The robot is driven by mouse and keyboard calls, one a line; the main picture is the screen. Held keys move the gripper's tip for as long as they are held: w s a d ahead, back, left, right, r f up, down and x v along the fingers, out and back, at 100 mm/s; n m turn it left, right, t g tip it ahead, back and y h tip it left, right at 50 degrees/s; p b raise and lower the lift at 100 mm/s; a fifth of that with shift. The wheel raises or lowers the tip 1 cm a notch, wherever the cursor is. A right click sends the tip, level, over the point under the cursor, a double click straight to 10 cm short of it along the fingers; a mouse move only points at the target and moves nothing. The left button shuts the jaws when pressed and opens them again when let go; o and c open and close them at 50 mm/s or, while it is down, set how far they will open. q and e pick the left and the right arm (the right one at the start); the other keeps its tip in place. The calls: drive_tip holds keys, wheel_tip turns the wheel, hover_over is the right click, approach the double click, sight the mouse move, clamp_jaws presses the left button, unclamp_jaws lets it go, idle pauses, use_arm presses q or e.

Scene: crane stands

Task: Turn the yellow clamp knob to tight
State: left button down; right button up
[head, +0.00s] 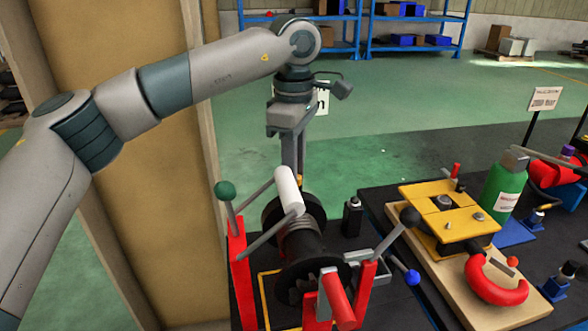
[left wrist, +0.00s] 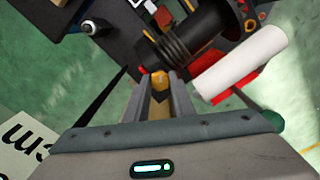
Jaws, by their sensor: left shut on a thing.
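My left gripper (head: 298,168) points down behind the winch (head: 300,242), at its far end. In the left wrist view, the left gripper (left wrist: 160,88) is shut on the small yellow clamp knob (left wrist: 160,80), which sits between its fingertips. In the head view the knob is mostly hidden by the fingers and the winch's white roller handle (head: 288,190). The winch has a black drum with wound rope and red side posts (head: 240,270). No tight or loose mark is readable. My right gripper is out of view.
Levers with a green ball (head: 225,190) and a black ball (head: 410,217) rise beside the winch. To the right are a wooden board (head: 455,290) with a yellow plate (head: 440,205), a red shackle (head: 497,285) and a green bottle (head: 503,185). A tan panel (head: 130,130) stands left.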

use_arm(q)
drive_tip(key=m, duration=0.3)
drive_tip(key=shift+r+m, duration=0.1)
drive_tip(key=shift+m, duration=1.4)
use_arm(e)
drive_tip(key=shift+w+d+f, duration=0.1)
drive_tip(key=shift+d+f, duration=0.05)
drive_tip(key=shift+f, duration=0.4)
use_arm(q)
drive_tip(key=shift+m, duration=0.3)
drive_tip(key=c, duration=1.6)
unclamp_jaws()
drive_tip(key=shift+o, duration=0.4)
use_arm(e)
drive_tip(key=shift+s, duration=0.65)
